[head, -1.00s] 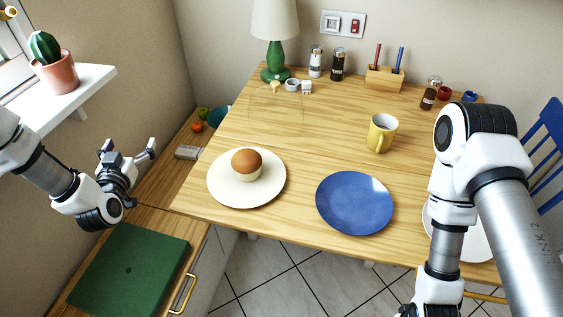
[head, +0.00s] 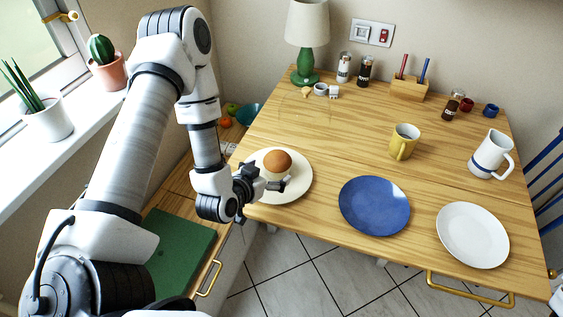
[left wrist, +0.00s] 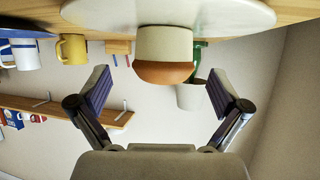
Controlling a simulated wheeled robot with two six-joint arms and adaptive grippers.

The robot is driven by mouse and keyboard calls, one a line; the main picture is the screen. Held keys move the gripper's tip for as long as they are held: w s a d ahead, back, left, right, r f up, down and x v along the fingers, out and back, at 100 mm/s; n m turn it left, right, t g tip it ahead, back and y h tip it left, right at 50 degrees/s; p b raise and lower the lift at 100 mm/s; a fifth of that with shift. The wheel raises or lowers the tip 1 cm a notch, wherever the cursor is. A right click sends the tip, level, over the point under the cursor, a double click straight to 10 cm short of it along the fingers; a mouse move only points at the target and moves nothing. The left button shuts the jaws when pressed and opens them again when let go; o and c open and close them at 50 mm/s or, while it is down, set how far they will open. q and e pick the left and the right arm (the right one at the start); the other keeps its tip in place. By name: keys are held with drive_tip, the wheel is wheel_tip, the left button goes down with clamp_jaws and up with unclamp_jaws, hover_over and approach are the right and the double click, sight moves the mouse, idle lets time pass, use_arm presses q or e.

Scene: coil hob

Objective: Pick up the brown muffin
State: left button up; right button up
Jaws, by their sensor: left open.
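The brown muffin (head: 278,163) has a domed brown top and a pale wrapper. It sits on a cream plate (head: 300,190) at the table's left side. My left gripper (head: 274,185) is open at the plate's near edge, just in front of the muffin. In the left wrist view, which looks upside down, the muffin (left wrist: 164,58) shows ahead, in the gap between the spread fingers of my left gripper (left wrist: 165,88). Nothing is held. My right gripper is not in view.
A blue plate (head: 374,206) and a white plate (head: 473,235) lie to the right. A yellow mug (head: 404,142) and a white jug (head: 490,155) stand behind them. A green lamp (head: 306,62) stands at the back. The table's middle is clear.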

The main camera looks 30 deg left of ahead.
sight(276, 166)
use_arm(q)
drive_tip(key=x, duration=0.4)
drive_tip(key=shift+w+a+f, duration=0.25)
drive_tip(key=shift+w, duration=0.05)
drive_tip(key=c, duration=1.2)
drive_tip(key=shift+o, duration=0.2)
drive_tip(key=shift+r, duration=0.15)
